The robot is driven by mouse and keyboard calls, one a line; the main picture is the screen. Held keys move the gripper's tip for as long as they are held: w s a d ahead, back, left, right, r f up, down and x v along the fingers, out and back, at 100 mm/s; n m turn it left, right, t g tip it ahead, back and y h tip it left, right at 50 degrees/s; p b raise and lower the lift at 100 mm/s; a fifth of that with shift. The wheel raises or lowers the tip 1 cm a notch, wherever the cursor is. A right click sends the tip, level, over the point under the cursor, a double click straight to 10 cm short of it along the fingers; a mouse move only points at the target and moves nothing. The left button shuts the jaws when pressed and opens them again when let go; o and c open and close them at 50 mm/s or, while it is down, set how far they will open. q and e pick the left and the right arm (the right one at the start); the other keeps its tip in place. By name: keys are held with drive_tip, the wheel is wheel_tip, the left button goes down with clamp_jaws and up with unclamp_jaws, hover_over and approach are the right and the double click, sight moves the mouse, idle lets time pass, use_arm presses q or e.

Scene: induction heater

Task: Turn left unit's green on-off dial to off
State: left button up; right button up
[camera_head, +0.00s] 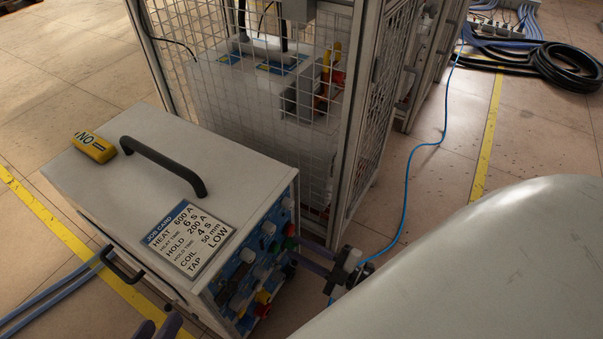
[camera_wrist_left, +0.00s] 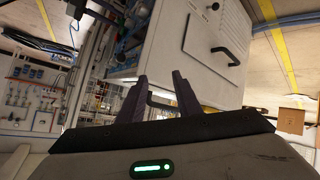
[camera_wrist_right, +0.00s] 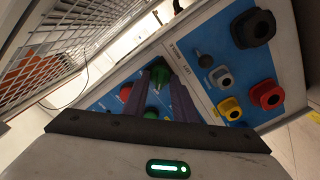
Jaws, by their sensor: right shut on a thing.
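The heater unit (camera_head: 140,165) is a pale box with a black top handle and a blue control panel (camera_head: 250,262) on its right side. In the right wrist view a green dial (camera_wrist_right: 160,73) on the panel sits between the fingertips of my right gripper (camera_wrist_right: 160,80). The right gripper (camera_head: 301,251) is shut on this dial, and its pointer cannot be read. A second green part (camera_wrist_right: 151,113) shows lower between the fingers. My left gripper (camera_head: 160,325) is at the bottom edge, clear of the unit's front. In the left wrist view its fingers (camera_wrist_left: 160,78) are apart and empty.
A job card (camera_head: 188,240) and a yellow tag (camera_head: 95,147) lie on the unit's top. A mesh cage (camera_head: 260,90) stands close behind the panel. Red, yellow and black sockets (camera_wrist_right: 266,95) are beside the dial. A blue cable (camera_head: 407,185) crosses the floor on the right.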

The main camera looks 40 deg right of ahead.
drive_tip(key=o, duration=1)
use_arm(q)
drive_tip(key=shift+a+f+y+p, duration=0.2)
drive_tip(key=shift+f+y+p, duration=0.1)
drive_tip(key=shift+f+p, duration=0.15)
use_arm(e)
drive_tip(key=v, duration=1)
drive_tip(key=shift+s+d, duration=0.1)
drive_tip(key=shift+s, duration=0.05)
use_arm(q)
drive_tip(key=shift+r, duration=0.15)
